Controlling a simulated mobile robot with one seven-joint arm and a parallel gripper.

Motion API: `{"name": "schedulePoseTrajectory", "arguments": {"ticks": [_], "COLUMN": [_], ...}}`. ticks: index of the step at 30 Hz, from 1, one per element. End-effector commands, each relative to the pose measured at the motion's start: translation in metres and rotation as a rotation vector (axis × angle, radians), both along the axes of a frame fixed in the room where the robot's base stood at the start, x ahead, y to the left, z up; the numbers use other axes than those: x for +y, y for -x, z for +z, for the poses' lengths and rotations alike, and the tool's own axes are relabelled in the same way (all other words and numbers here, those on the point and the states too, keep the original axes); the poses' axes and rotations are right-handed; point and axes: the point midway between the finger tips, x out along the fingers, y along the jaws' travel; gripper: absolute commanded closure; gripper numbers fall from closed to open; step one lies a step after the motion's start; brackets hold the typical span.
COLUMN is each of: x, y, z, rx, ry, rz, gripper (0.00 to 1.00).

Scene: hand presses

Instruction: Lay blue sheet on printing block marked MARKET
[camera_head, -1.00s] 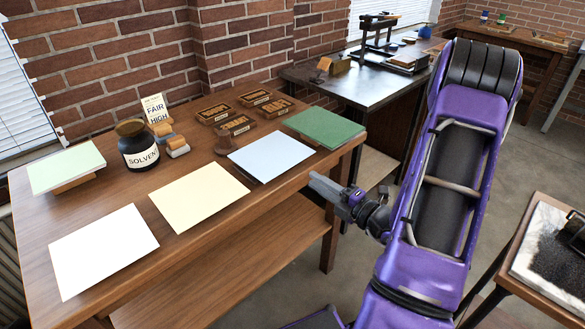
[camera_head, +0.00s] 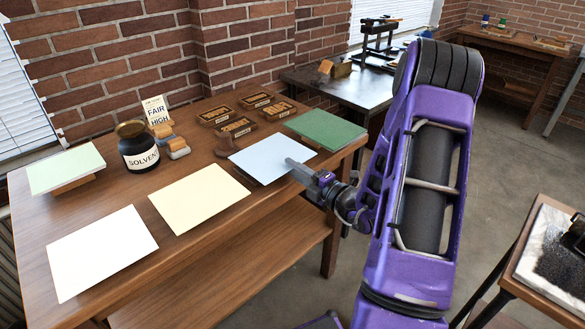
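The light blue sheet (camera_head: 262,158) lies near the right end of the wooden table, between a cream sheet and a green sheet. My gripper (camera_head: 292,164) is at the blue sheet's right edge, its tip overlapping that edge in the picture. I cannot tell whether it touches the sheet, or whether its fingers are open. Several dark printing blocks with raised lettering, one of them a block (camera_head: 236,127) behind the blue sheet, stand at the back of the table. Their lettering is too small to read, so I cannot tell which is marked MARKET.
A cream sheet (camera_head: 198,198), a white sheet (camera_head: 100,252), a green stack (camera_head: 325,130) and a pale green stack (camera_head: 66,168) lie on the table (camera_head: 180,262). A solvent jar (camera_head: 139,150) stands at the back left. A dark press table (camera_head: 350,88) is behind.

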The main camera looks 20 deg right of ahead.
Motion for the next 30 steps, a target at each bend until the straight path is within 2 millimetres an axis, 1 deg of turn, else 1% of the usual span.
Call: {"name": "schedulePoseTrajectory", "arguments": {"ticks": [2,10,18,20,26,28,30], "x": [0.000,0.000,0.000,0.000,0.000,0.000,0.000], "y": [0.000,0.000,0.000,0.000,0.000,0.000,0.000], "z": [0.000,0.000,0.001,0.005,0.031,0.034,0.032], "rx": [0.000,0.000,0.000,0.000,0.000,0.000,0.000], "ry": [0.000,0.000,0.000,0.000,0.001,0.001,0.001], "rz": [0.000,0.000,0.000,0.000,-0.001,-0.001,0.000], "gripper": [0.76,1.00,1.00,1.00,1.00,1.00,1.00]}}
